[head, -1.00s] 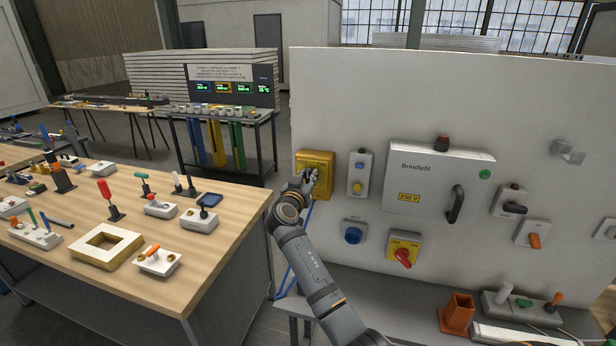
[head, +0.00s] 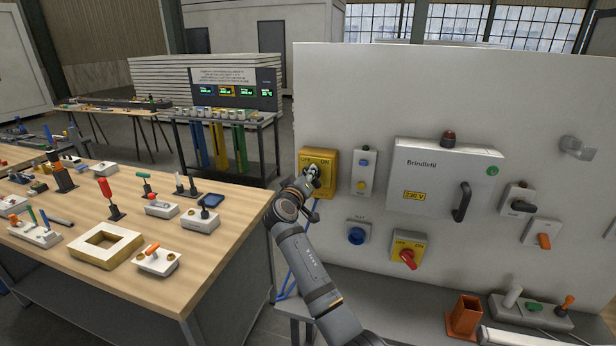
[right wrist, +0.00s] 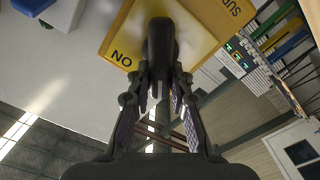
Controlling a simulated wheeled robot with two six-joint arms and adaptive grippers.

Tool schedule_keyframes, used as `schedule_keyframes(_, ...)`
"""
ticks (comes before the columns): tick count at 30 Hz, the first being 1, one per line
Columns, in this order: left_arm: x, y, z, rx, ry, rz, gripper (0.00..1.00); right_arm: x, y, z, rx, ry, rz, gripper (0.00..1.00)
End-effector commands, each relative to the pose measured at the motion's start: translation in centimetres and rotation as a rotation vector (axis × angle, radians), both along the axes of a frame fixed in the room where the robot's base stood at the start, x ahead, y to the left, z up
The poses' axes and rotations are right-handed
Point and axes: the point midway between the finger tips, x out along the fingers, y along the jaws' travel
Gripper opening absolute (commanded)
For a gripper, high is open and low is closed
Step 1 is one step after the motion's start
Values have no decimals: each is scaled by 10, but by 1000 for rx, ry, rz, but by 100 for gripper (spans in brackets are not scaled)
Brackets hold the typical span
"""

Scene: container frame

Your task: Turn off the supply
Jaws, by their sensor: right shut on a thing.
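A yellow switch box (head: 330,186) with OFF and ON lettering is on the left end of the white upright panel. In the right wrist view the yellow box (right wrist: 195,45) fills the top middle, with the ON lettering and part of a word starting "SUP" in view. A dark handle (right wrist: 161,45) stands out from its face. My right gripper (head: 313,172) is at the front of the box. In the right wrist view its fingers (right wrist: 160,98) are closed about the handle's near end. The handle's exact angle is hard to tell. My left gripper is out of view.
The white panel (head: 375,100) also carries a grey Brindlefil cabinet (head: 450,165), a push-button box (head: 364,174), a blue knob (head: 356,236) and a red rotary switch (head: 407,258) on yellow. A wooden table (head: 215,245) with loose controls stands to the left.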

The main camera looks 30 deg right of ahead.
Motion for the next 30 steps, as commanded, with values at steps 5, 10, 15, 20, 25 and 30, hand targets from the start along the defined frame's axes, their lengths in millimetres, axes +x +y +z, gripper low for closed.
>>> schedule_keyframes(5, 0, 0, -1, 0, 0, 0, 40, 1, -1, 3, -63, 61, -3, 0)
schedule_keyframes(10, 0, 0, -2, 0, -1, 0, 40, 1, -1, 4, -97, 99, -3, 0)
schedule_keyframes(15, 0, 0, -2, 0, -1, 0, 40, 1, 0, 4, -111, 114, -4, 0)
schedule_keyframes(20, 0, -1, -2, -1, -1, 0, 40, 1, -1, 4, -115, 117, -4, 0)
schedule_keyframes(25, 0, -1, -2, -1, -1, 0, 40, 1, -1, 5, -115, 116, -4, 0)
schedule_keyframes(30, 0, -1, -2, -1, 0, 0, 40, 1, -1, 5, -114, 116, -4, 38)
